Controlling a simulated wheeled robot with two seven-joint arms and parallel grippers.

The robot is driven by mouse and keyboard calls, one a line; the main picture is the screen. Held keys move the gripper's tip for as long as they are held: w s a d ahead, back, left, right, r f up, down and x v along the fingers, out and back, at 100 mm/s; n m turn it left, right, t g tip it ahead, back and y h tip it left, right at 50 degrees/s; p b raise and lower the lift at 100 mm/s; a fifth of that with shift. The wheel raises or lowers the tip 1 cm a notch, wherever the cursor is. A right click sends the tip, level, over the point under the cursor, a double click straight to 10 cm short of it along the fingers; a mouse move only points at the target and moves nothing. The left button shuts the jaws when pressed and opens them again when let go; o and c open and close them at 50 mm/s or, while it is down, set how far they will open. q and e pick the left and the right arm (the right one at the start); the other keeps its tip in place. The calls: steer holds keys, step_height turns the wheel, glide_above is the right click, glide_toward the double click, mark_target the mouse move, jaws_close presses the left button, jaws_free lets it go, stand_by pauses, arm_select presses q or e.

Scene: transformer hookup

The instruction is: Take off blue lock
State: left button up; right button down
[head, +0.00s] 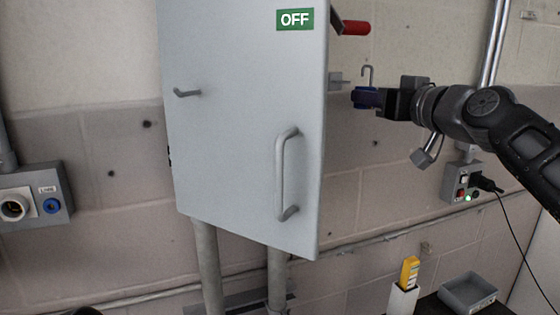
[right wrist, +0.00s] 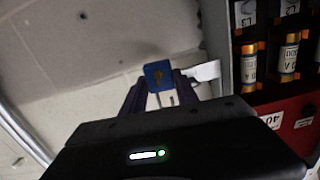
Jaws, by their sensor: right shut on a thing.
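The blue lock (head: 366,98) is held by my right gripper (head: 372,98), to the right of the grey cabinet. Its thin shackle (head: 367,72) stands upright above the body, in a hook shape. In the head view a gap shows between the shackle and the small grey hasp tab (head: 338,79) on the cabinet's side. In the right wrist view the blue lock (right wrist: 158,74) sits between the fingers, with a keyhole on its face; a pale tab (right wrist: 206,71) is beside it.
The grey cabinet (head: 235,150) has a door handle (head: 283,175), an OFF label (head: 295,19) and a red lever (head: 355,27). Several fuses (right wrist: 289,55) show in the right wrist view. A grey tray (head: 468,293) and a white holder with a yellow tool (head: 410,271) stand below.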

steer(key=v, duration=0.4)
steer(key=shift+s+d+b, duration=0.1)
steer(key=shift+s+b, duration=0.2)
steer(key=shift+b, duration=0.1)
